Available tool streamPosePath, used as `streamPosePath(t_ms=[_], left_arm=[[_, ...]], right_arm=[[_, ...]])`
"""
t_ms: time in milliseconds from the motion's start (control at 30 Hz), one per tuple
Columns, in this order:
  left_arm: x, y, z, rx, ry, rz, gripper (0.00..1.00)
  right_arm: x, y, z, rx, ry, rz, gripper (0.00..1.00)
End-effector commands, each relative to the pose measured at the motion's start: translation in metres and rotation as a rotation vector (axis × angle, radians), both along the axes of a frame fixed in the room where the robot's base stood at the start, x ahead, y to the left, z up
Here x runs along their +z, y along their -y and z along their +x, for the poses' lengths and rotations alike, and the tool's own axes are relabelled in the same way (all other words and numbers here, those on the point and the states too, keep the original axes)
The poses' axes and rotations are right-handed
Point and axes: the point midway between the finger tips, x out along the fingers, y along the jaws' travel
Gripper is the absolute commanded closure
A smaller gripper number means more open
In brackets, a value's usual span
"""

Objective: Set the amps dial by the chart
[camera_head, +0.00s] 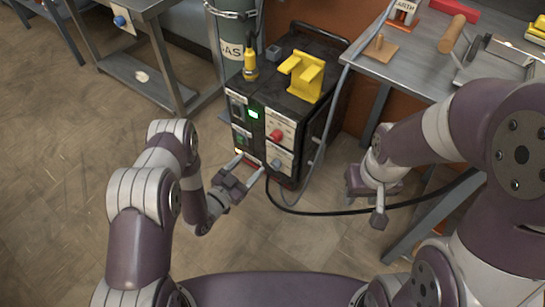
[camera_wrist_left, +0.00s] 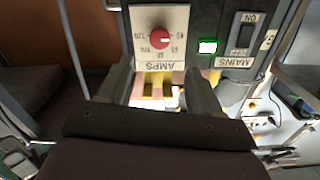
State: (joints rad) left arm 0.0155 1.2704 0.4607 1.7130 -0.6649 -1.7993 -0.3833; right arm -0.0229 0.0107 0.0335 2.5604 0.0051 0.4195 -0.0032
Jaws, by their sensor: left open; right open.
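The red amps dial (camera_head: 277,136) sits on a pale plate on the front of the black welder (camera_head: 305,115). In the left wrist view the dial (camera_wrist_left: 159,39) has numbers around it and an AMPS label. The pointer setting is too small to read surely. My left gripper (camera_head: 248,167) is open and empty, low in front of the welder, below the dial. Its two fingers (camera_wrist_left: 163,80) show in the wrist view, apart from the dial. My right gripper (camera_head: 368,200) is open and empty, to the right of the welder. I cannot make out a chart.
A green lamp (camera_head: 253,114) is lit beside the dial, near the MAINS switch (camera_wrist_left: 243,36). A yellow holder (camera_head: 303,76) stands on the welder. A gas cylinder (camera_head: 235,40) stands behind. A black cable (camera_head: 330,212) runs right. A metal bench (camera_head: 425,72) holds tools.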

Motion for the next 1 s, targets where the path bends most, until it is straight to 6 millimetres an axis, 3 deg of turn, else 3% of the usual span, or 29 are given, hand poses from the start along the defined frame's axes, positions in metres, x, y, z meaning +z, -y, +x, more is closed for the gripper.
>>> streamPosePath(t_ms=[167,500,667,900,933,1000], left_arm=[[-0.003,0.019,0.023,-0.005,0.015,-0.009,0.35],[-0.003,0.065,0.087,-0.001,0.013,-0.009,0.35],[0.000,0.073,0.099,-0.001,0.009,-0.009,0.35],[0.002,0.073,0.100,0.001,0.009,-0.009,0.35],[0.002,0.073,0.100,0.001,0.008,-0.008,0.38],[0.002,0.073,0.100,0.001,0.008,-0.008,0.61]], right_arm=[[-0.017,0.000,0.000,0.000,0.002,0.000,0.57],[-0.052,0.000,0.000,0.000,0.001,0.000,0.57],[-0.056,0.000,0.000,0.000,0.001,0.000,0.57],[-0.055,0.000,0.000,0.000,0.001,0.000,0.57],[-0.055,0.000,0.000,0.000,0.001,0.000,0.57],[-0.055,0.000,0.000,0.000,0.001,0.000,0.57]])
